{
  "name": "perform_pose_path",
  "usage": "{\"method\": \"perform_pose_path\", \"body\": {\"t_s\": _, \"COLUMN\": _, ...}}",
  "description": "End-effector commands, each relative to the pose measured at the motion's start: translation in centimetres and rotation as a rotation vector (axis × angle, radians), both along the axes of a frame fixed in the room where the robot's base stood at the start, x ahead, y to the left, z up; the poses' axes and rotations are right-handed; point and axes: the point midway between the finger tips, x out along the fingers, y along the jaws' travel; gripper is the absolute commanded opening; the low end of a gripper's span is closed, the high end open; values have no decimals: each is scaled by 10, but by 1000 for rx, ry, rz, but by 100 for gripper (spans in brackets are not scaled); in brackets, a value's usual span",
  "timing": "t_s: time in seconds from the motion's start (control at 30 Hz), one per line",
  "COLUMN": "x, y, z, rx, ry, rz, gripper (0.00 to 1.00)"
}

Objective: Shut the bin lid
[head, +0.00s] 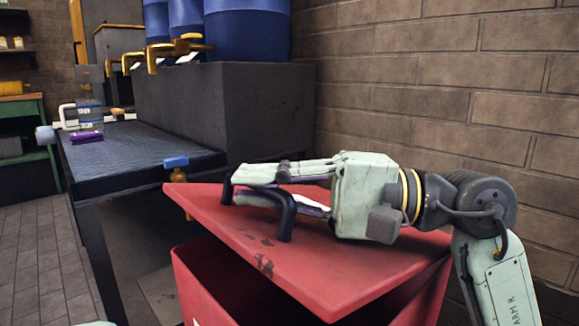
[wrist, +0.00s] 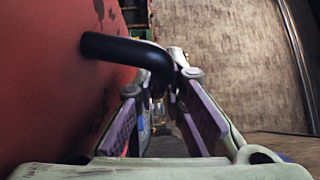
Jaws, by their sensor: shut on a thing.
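The red bin (head: 205,291) stands in front of me in the head view. Its flat red lid (head: 330,270) is tilted and partly raised, with a dark gap showing between lid and bin at the front. A black bar handle (head: 286,221) is fixed on the lid; it also shows in the wrist view (wrist: 122,47). My gripper (head: 236,184) lies over the lid with its fingers at the handle, shut on it. In the wrist view the handle passes across near the fingertips of my gripper (wrist: 160,85). The bin's inside is mostly dark.
A dark ridged bench (head: 140,150) stands left of the bin, with a purple item (head: 87,137) on it. A blue-handled tap (head: 176,162) is close to the lid's left corner. A brick wall (head: 440,110) is behind. Blue drums (head: 248,30) stand on a grey block.

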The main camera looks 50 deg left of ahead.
Motion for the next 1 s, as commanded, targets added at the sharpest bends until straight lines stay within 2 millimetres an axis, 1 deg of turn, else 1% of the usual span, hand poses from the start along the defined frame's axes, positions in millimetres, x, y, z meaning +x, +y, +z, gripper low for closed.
{"method": "perform_pose_path", "body": {"t_s": 0.03, "x": -5, "y": 0, "z": -16, "rx": 2, "ry": -37, "rz": 1, "gripper": 0}}
{"method": "perform_pose_path", "body": {"t_s": 0.1, "x": -10, "y": -1, "z": -29, "rx": 4, "ry": -87, "rz": 0, "gripper": 0}}
{"method": "perform_pose_path", "body": {"t_s": 0.3, "x": -19, "y": -1, "z": -57, "rx": 11, "ry": -197, "rz": -1, "gripper": 0}}
{"method": "perform_pose_path", "body": {"t_s": 0.4, "x": -22, "y": -1, "z": -67, "rx": 14, "ry": -234, "rz": -1, "gripper": 0}}
{"method": "perform_pose_path", "body": {"t_s": 0.6, "x": -24, "y": -1, "z": -77, "rx": 15, "ry": -277, "rz": -2, "gripper": 0}}
{"method": "perform_pose_path", "body": {"t_s": 1.0, "x": -25, "y": -1, "z": -82, "rx": 10, "ry": -293, "rz": 1, "gripper": 0}}
